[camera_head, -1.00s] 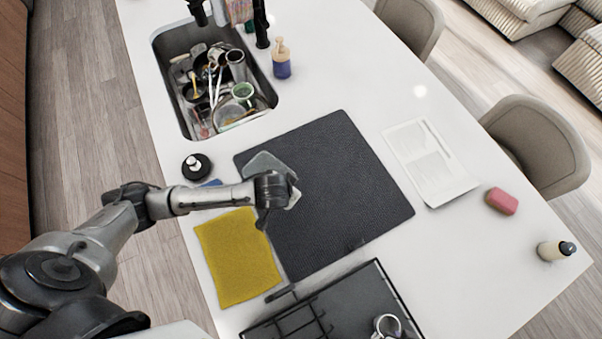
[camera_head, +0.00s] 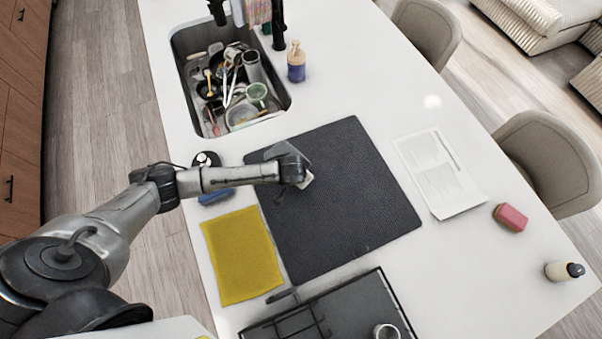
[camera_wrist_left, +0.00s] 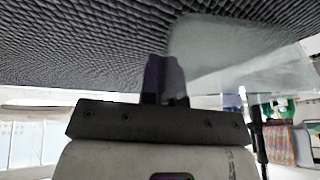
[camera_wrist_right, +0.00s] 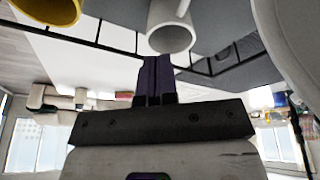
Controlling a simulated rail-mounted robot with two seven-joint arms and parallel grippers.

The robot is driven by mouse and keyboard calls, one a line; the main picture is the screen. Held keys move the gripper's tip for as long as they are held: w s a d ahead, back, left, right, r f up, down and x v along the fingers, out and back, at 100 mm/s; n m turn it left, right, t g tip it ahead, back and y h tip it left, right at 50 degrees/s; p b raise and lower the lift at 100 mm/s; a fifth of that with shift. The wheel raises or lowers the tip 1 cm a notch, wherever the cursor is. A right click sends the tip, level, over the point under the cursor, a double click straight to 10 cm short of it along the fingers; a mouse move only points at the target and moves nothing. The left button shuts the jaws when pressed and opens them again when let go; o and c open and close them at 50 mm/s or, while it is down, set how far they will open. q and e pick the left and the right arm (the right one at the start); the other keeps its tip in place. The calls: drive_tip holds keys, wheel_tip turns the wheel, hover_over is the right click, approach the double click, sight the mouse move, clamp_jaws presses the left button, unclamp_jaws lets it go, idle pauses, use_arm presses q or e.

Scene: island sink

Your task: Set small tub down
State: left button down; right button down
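The small tub (camera_head: 258,156) is pale, grey and see-through, and mostly hidden behind my left wrist in the head view. It is over the far left part of the dark mat (camera_head: 345,200). In the left wrist view the tub (camera_wrist_left: 225,50) stretches right from my left gripper (camera_wrist_left: 165,78), whose fingers are close together at its edge. The ribbed mat is very near there; I cannot tell whether the tub touches it. My right gripper (camera_wrist_right: 155,75) is shut, with nothing seen between its fingers, and is outside the head view.
A sink (camera_head: 180,85) full of dishes lies beyond the mat. A yellow cloth (camera_head: 240,255), blue sponge (camera_head: 216,196) and black rack (camera_head: 350,305) are near the mat. A white mug (camera_wrist_right: 172,35) is close to my right gripper. Most of the mat is bare.

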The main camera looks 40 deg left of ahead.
use_arm(q)
drive_tip(key=shift+f, duration=0.55)
drive_tip(key=shift+f, duration=0.1)
drive_tip(key=c, duration=1.4)
unclamp_jaws()
drive_tip(key=shift+o, duration=0.2)
drive_tip(key=v, duration=1.2)
drive_tip(key=shift+p, duration=0.35)
